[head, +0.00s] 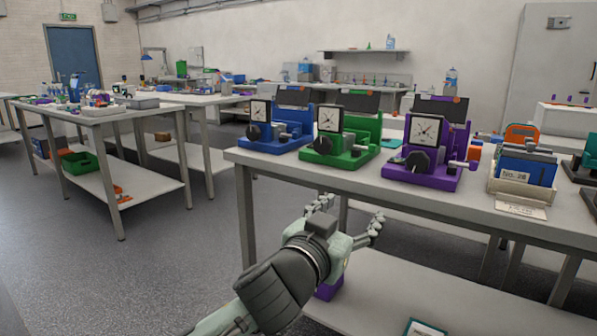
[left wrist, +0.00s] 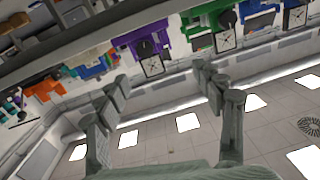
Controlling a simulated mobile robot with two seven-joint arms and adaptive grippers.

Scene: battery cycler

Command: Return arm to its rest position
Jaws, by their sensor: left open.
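My left gripper (head: 348,217) is open and empty in the head view. It is in front of the near table's front edge, lower than the tabletop. Its two fingers also show spread apart in the left wrist view (left wrist: 160,92), with nothing between them. My left arm comes in from the bottom of the head view. My right gripper is not in view. A blue cycler (head: 275,136), a green cycler (head: 340,145) and a purple cycler (head: 428,160) stand in a row on the near table, apart from the gripper.
The near table (head: 300,166) has a lower shelf (head: 385,290) close to my left gripper. A card holder (head: 522,178) labelled No. 28 stands at the table's right. Another workbench (head: 105,112) with a green bin (head: 85,164) below is at left. The grey floor (head: 150,255) between is clear.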

